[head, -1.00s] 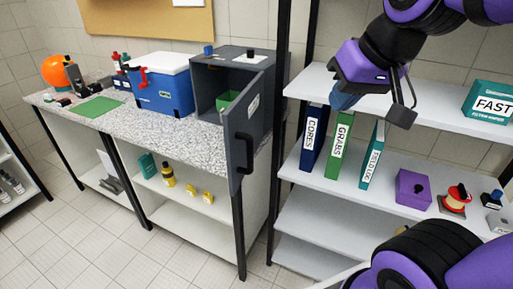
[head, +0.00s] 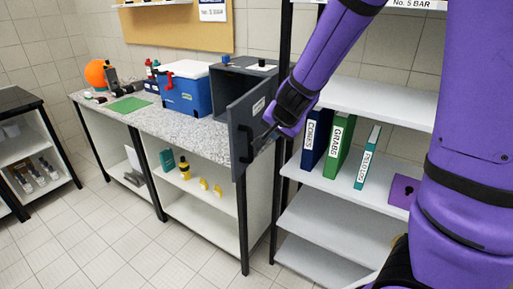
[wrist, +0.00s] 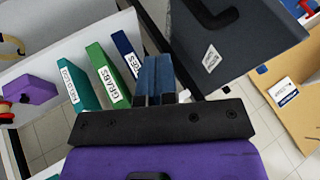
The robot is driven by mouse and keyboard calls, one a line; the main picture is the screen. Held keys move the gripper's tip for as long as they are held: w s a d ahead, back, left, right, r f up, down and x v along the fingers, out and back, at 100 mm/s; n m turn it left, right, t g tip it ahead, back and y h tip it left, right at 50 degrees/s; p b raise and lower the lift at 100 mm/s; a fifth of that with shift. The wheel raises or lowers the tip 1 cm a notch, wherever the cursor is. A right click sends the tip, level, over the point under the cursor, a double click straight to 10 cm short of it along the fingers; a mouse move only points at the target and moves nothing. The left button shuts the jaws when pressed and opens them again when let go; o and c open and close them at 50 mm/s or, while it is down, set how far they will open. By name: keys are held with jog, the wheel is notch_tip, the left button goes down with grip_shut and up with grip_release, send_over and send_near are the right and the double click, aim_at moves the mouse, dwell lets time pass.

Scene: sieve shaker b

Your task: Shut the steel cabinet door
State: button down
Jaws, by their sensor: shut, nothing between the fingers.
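The steel cabinet (head: 228,92) is a dark grey box at the right end of the granite worktop. Its door (head: 246,122) stands open, swung out toward the front, with a black handle (head: 244,145) on its outer face. My gripper (head: 262,142) is at the door's right side in the head view, close to it; whether it touches cannot be told. In the wrist view the shut blue fingers (wrist: 153,80) are empty, and the dark door (wrist: 235,45) with its handle (wrist: 215,12) and white label fills the upper right.
A shelf rack (head: 330,190) stands just right of the door, with blue and green binders (head: 340,145) near my gripper. A blue cooler (head: 188,92) sits left of the cabinet. The tiled floor (head: 120,240) in front is clear.

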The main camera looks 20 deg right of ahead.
jog(key=shift+w+f, duration=0.1)
jog(key=shift+f, duration=0.2)
jog(key=shift+d+f, duration=0.1)
jog(key=shift+w+f, duration=0.1)
jog(key=shift+w, duration=0.05)
jog(key=shift+w+f, duration=0.45)
jog(key=shift+f, duration=0.15)
jog(key=shift+w, duration=0.1)
jog(key=w+a+f, duration=0.2)
jog(key=w+f, duration=0.4)
jog(key=w, duration=0.1)
jog(key=shift+w, duration=0.4)
dwell(0.4)
